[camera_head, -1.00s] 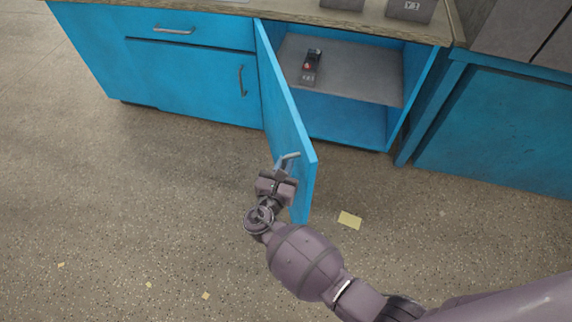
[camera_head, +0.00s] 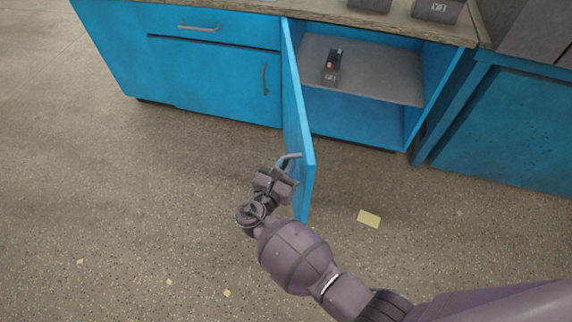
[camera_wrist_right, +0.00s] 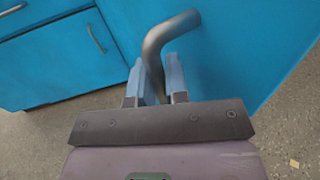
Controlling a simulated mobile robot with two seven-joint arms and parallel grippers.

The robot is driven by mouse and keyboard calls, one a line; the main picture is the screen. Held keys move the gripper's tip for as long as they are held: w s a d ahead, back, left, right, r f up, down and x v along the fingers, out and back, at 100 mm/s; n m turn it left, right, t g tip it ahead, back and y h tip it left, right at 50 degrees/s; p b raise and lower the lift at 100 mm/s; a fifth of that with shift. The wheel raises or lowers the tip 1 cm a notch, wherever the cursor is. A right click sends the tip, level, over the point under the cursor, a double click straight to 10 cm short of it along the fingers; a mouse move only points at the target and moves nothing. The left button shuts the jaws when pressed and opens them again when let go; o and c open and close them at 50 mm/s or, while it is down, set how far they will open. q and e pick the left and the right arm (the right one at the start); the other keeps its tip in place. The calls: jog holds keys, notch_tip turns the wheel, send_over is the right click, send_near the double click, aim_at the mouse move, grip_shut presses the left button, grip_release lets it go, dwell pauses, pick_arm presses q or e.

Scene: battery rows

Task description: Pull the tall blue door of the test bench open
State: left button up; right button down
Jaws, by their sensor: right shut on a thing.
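The tall blue door (camera_head: 298,130) of the test bench (camera_head: 205,65) stands wide open, swung out toward me from its hinge at the left of the open compartment. My right gripper (camera_head: 284,170) is at the door's outer face near its free edge. It is shut on the grey door handle (camera_head: 292,157). In the right wrist view the two fingers (camera_wrist_right: 160,82) sit on either side of the bent metal handle (camera_wrist_right: 155,50), with the blue door (camera_wrist_right: 225,50) behind it. My left gripper is not in view.
Inside the compartment a dark device with a red spot (camera_head: 333,66) sits on a grey shelf (camera_head: 375,75). Dark boxes (camera_head: 437,10) stand on the bench top. Another blue cabinet (camera_head: 505,120) is at the right. The speckled floor is open, with a yellow paper (camera_head: 369,218) on it.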

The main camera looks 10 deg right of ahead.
jog(key=shift+a, duration=0.1)
dwell(0.4)
jog(key=c, duration=1.1)
grip_release()
jog(key=shift+c, duration=0.2)
